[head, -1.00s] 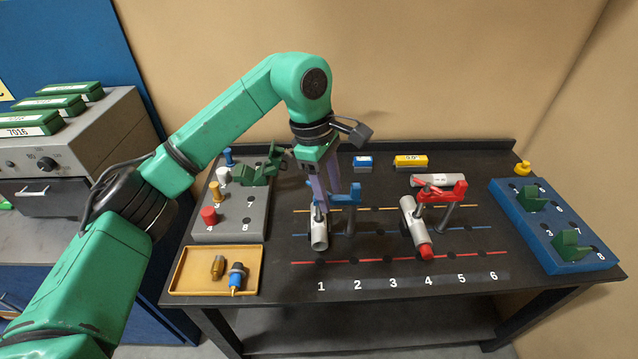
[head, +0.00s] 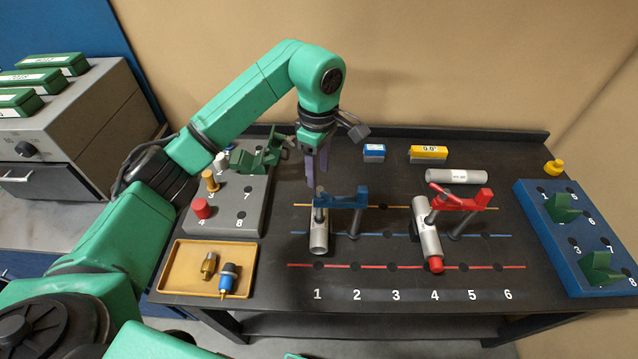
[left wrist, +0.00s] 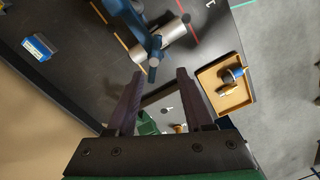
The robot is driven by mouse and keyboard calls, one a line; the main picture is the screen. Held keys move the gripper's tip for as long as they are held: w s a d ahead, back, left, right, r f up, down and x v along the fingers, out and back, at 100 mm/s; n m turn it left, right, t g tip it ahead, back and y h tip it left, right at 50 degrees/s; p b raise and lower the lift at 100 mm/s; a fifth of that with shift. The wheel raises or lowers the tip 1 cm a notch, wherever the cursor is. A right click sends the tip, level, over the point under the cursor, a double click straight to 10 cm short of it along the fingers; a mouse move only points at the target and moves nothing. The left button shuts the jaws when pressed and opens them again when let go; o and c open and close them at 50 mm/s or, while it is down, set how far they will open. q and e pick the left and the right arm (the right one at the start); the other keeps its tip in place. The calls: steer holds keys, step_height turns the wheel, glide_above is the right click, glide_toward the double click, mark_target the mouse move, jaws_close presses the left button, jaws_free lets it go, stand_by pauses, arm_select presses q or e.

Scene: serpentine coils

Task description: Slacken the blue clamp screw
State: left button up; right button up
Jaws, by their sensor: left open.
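The blue clamp (head: 348,197) stands over positions 1 and 2 on the dark table. In the left wrist view, the fingers (left wrist: 160,74) are apart. The blue clamp (left wrist: 140,28) lies beyond them, with a dark blue bar (left wrist: 153,62) pointing toward the gap. My right gripper is not in view.
A red clamp (head: 465,200) holds another cylinder at the right. A grey block with coloured knobs (head: 235,215) and a yellow tray (head: 172,275) are at the left. A blue block (head: 575,225) is at the right edge. Small blue and yellow boxes stand at the back.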

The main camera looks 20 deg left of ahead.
mark_target(319, 188)
arm_select(q)
steer(key=f, duration=0.2)
steer(key=w+f+p, duration=0.1)
steer(key=f, duration=0.1)
steer(key=shift+f, duration=0.2)
steer(key=shift+w+f+p, duration=0.2)
steer(key=shift+f+p, duration=0.3)
steer(key=shift+f, duration=0.7)
steer(key=shift+s+f, duration=0.15)
steer(key=shift+s, duration=0.15)
steer(key=c, duration=0.4)
jaws_close()
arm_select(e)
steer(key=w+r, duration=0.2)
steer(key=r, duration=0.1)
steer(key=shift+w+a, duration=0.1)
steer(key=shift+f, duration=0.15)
